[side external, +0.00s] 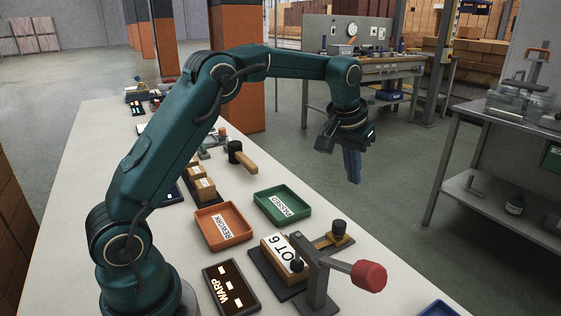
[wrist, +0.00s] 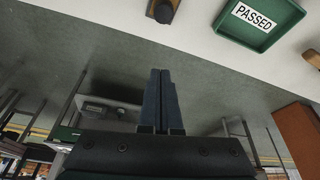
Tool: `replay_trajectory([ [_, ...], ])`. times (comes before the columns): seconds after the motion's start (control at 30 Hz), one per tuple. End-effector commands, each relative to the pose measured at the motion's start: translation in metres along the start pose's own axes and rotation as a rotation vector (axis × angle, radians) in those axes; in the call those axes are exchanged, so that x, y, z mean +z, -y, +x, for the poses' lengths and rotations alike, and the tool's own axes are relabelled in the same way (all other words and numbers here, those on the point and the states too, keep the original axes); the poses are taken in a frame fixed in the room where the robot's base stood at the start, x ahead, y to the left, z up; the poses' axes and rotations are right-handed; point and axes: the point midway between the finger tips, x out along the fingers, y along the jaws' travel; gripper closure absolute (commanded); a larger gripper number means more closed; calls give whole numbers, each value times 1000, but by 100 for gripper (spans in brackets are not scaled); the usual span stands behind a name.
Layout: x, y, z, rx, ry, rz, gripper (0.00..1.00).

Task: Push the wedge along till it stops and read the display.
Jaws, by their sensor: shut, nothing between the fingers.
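A dark display (side external: 231,288) at the front of the bench shows "WARP" in lit letters with small lit bars; I cannot make out a figure. Right of it, a tan brick marked "OT 6" (side external: 284,258) sits in a dark fixture. A tan piece with a black knob (side external: 339,232), probably the wedge, lies on a rail at the fixture's far side; its end shows at the top of the wrist view (wrist: 163,10). My gripper (side external: 354,181) is shut and empty, raised beyond the bench's right edge, fingers down, apart from the wedge. Its fingers show in the wrist view (wrist: 161,72).
A lever with a red knob (side external: 369,276) stands in front of the brick. An orange "REWORK" tray (side external: 222,243) and a green "PASSED" tray (side external: 262,205) lie behind the fixture. A black-headed mallet (side external: 243,159) and small tan bricks (side external: 201,188) lie farther back.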

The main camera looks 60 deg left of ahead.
Motion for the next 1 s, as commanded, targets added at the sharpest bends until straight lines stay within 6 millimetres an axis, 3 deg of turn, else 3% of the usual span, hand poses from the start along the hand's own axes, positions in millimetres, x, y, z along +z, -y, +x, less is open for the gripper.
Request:
replay_trajectory([
  [0.17,2,1,17,-3,13,-2,100],
  [0.67,4,2,104,-3,13,-2,100],
  [1.0,23,1,94,-1,10,0,100],
])
